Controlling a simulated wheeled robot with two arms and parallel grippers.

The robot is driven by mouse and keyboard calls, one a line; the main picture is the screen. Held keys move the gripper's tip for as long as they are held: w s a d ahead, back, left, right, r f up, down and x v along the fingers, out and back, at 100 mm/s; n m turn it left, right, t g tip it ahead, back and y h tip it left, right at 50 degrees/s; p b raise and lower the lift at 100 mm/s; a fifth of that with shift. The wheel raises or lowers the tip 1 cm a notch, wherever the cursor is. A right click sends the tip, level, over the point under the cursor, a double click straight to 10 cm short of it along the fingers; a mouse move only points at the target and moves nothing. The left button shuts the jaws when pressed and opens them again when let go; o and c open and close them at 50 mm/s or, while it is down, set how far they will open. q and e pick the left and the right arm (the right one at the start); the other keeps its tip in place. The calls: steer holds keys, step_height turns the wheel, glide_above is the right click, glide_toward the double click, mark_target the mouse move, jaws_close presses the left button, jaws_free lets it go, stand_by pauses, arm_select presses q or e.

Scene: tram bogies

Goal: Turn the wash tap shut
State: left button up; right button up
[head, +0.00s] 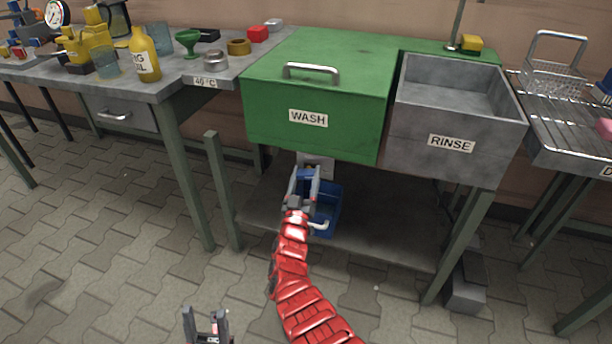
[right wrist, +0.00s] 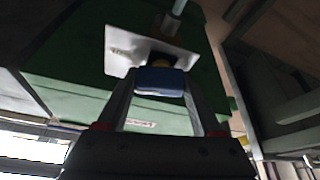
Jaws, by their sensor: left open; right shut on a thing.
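The green wash basin (head: 322,88) has a closed lid with a metal handle and a WASH label. Under it, in the right wrist view, the blue wash tap handle (right wrist: 160,82) sits in front of a pale plate (right wrist: 150,52) with a pipe above. My right gripper (head: 306,172) reaches below the basin; in the right wrist view its fingers (right wrist: 158,92) are shut on the blue handle. My left gripper (head: 206,322) is open and empty, low over the floor at the bottom of the head view.
The grey rinse basin (head: 455,135) is to the right. Table legs (head: 182,160) stand to the left. The paved floor in front is clear.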

steer(key=shift+d+f+m, duration=0.1)
steer(key=shift+f+m, duration=0.15)
steer(key=shift+m, duration=0.25)
steer(key=shift+r+m+h+b, duration=0.1)
steer(key=shift+m+h+b, duration=0.25)
steer(key=shift+m+h, duration=0.2)
steer(key=shift+m+g+h+b, duration=0.3)
steer(key=shift+m+h+b, duration=0.25)
steer(key=shift+m, duration=0.7)
steer(key=shift+r, duration=0.1)
steer(key=o, duration=1.4)
steer(key=shift+c, duration=0.2)
